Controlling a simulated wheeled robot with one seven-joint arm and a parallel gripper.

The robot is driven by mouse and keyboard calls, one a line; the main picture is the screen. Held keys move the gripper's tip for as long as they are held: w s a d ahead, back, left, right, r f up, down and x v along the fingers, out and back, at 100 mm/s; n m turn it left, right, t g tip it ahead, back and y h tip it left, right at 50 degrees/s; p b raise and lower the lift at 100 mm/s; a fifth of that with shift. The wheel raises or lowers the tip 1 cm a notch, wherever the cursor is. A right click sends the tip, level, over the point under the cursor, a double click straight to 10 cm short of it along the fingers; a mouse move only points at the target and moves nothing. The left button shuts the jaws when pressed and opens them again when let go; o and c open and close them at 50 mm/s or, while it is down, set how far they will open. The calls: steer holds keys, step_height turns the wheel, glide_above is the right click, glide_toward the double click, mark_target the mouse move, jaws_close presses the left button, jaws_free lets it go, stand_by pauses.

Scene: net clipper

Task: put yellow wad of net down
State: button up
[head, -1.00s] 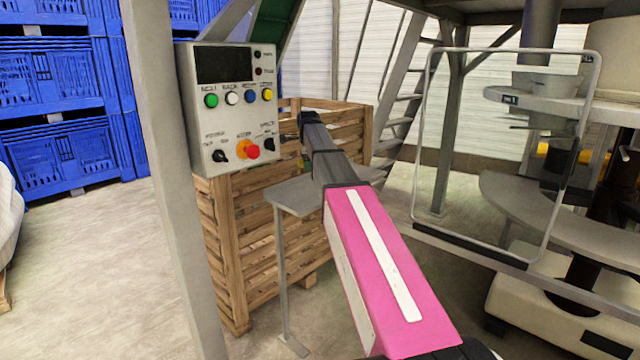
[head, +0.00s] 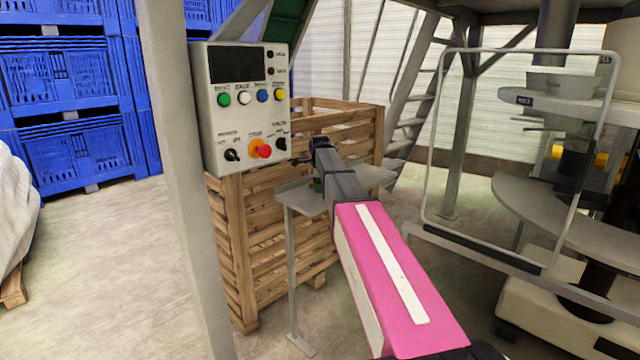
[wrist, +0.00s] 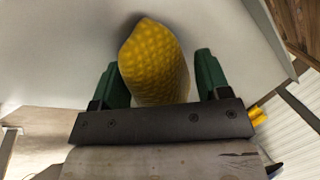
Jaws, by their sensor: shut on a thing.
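The yellow wad of net (wrist: 155,65) is a lumpy, textured yellow bundle. In the wrist view it sits between the two green fingers of my gripper (wrist: 158,66), which is shut on it. Behind it is a pale grey surface, the top of the small grey stand (head: 374,176). I cannot tell whether the wad touches it. In the head view my gripper (head: 318,184) is at the far end of my arm, over the stand's top, and my arm hides the wad there.
A slatted wooden crate (head: 275,252) stands just behind and below the stand. A control panel (head: 240,105) on a grey post (head: 180,200) is close on the left. A clear framed guard (head: 480,150) and machine are on the right. Blue crates (head: 70,75) stack at back left.

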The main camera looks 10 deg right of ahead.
steer(key=o, duration=0.9)
steer(key=shift+f, duration=0.1)
steer(key=v, duration=1.2)
